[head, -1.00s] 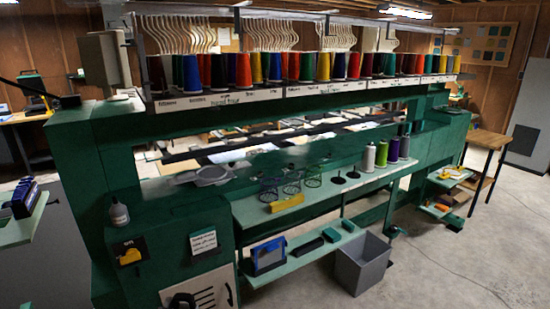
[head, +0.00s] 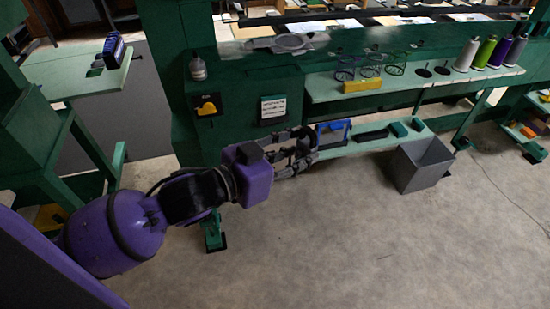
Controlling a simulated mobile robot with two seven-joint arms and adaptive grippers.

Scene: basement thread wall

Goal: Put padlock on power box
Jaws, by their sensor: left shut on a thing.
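A black switch plate with a yellow handle (head: 207,108), likely the power box, is on the green machine's front at centre left. My left arm reaches in from the left, low across the view. My left gripper (head: 302,150) is in front of the machine, to the right of and below the switch plate, and apart from it. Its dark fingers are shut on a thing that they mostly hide. I cannot make out a padlock. My right gripper is not in view.
A white label (head: 273,107) is beside the switch plate. A blue-framed item (head: 333,132) is on the low shelf just behind the gripper. A grey bin (head: 421,164) stands on the floor to the right. The front floor is clear.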

